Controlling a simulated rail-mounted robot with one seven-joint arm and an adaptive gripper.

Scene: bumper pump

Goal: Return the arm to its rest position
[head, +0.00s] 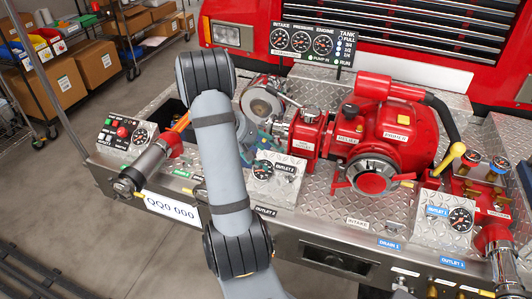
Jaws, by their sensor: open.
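My arm (216,150) rises from the bottom edge, left of centre, to a dark joint at the top. Its link crosses in front of the pump panel. I cannot make out my gripper or its fingertips; they seem hidden behind the link. A small blue-grey and teal part (251,134) shows just right of the link, near the OUTLET 2 gauge (264,168); I cannot tell what it is. The red pump (400,136) sits on the diamond-plate bumper (322,190), right of my arm and apart from it. No held object is visible.
A control box (122,132) with a gauge and a metal outlet pipe (143,170) stand left of the arm. A yellow-knobbed lever (450,157) and the OUTLET 1 gauge (460,218) are at right. A gauge panel (308,43) stands behind.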

